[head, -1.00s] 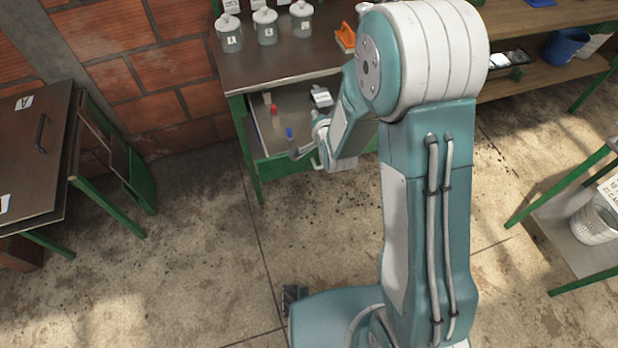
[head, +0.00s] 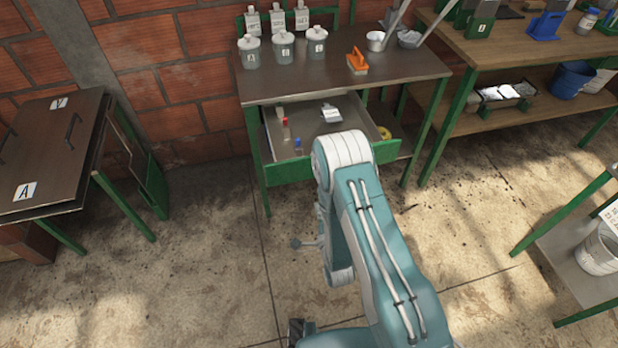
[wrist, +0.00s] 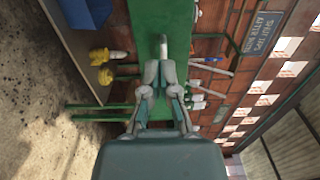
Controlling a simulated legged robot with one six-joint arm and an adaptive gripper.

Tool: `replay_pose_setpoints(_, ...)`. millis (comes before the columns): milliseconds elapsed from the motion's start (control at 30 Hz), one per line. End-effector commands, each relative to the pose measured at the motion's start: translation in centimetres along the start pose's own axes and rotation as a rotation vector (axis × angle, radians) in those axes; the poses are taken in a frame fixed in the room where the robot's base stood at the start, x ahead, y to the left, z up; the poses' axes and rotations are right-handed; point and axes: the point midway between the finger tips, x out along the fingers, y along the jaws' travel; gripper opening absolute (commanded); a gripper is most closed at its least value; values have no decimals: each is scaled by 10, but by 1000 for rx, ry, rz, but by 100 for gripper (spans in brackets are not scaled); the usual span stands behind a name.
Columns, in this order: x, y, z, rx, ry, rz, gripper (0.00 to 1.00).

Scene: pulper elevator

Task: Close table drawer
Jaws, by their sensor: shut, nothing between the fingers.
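The table drawer (head: 292,172) stands pulled out under the dark table top (head: 340,78). Its front is green, and its tray shows a red piece (head: 285,122), a blue piece (head: 298,143) and a pale block (head: 330,113). My gripper (head: 308,243) is in front of and below the drawer, apart from it in the head view and partly hidden by my arm. In the wrist view, my gripper (wrist: 160,72) is shut and empty, pointing at a green panel (wrist: 176,35) that looks like the drawer front. A pale bar (wrist: 163,46) shows on it, just past the fingertips.
Lidded jars (head: 284,47) and an orange-handled brush (head: 357,62) stand on the table. A second workbench (head: 500,45) is at the right. A dark side table (head: 50,150) is at the left. Yellow items (wrist: 100,57) show beside the panel. The floor before the drawer is clear.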

Motion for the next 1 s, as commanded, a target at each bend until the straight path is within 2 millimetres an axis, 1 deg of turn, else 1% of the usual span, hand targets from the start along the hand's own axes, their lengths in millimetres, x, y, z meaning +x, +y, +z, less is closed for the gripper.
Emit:
replay_pose_setpoints(33, 9, -2, 0, 0, 0, -5, 0)
replay_pose_setpoints(400, 77, -2, -1, -1, 1, -4, 0)
replay_pose_setpoints(600, 111, -2, 0, -2, 1, -2, 0)
replay_pose_setpoints(700, 122, -1, 0, -3, 0, -1, 0)
replay_pose_setpoints(800, 128, -1, 0, -3, 0, -1, 0)
replay_pose_setpoints(1000, 130, -1, -1, -2, 0, 0, 0)
